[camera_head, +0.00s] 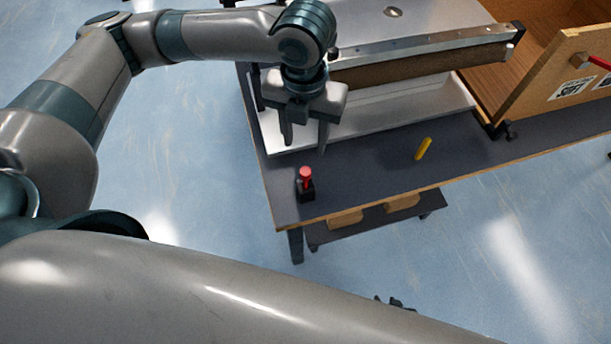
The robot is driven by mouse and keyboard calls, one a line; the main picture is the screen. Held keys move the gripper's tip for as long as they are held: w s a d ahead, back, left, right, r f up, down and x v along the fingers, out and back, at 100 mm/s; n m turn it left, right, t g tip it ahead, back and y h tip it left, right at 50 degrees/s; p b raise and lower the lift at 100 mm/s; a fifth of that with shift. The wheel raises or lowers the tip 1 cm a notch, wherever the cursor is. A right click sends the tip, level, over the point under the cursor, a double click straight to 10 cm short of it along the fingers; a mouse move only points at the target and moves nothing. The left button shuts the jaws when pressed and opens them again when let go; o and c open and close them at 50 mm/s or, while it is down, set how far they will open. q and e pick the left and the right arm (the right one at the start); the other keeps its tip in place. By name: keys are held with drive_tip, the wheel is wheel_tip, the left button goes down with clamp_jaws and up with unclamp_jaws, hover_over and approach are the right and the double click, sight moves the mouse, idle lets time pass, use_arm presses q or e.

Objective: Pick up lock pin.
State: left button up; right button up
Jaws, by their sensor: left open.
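A yellow peg (423,148) lies on the dark tabletop, right of centre. A red-topped piece (305,178) stands upright in a small black block (306,193) near the table's front left edge. I cannot tell for sure which of these two is the lock pin. My left gripper (304,145) points down, open and empty, above the table's left side. It is above and behind the red-topped piece and apart from it, and the yellow peg is to its right. My right gripper cannot be made out.
A wooden box (560,85) with a red handle (598,62) is at right. The front of the dark tabletop (365,180) is mostly clear. My large arm link crosses the foreground.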

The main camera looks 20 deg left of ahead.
sight(305, 179)
idle(0.4)
use_arm(q)
wheel_tip(305, 179, down, 12)
drive_tip(key=shift+f, duration=0.1)
idle(0.5)
drive_tip(key=shift+f+p, duration=0.4)
drive_tip(key=shift+f, duration=2.2)
drive_tip(key=shift+c, duration=0.6)
clamp_jaws()
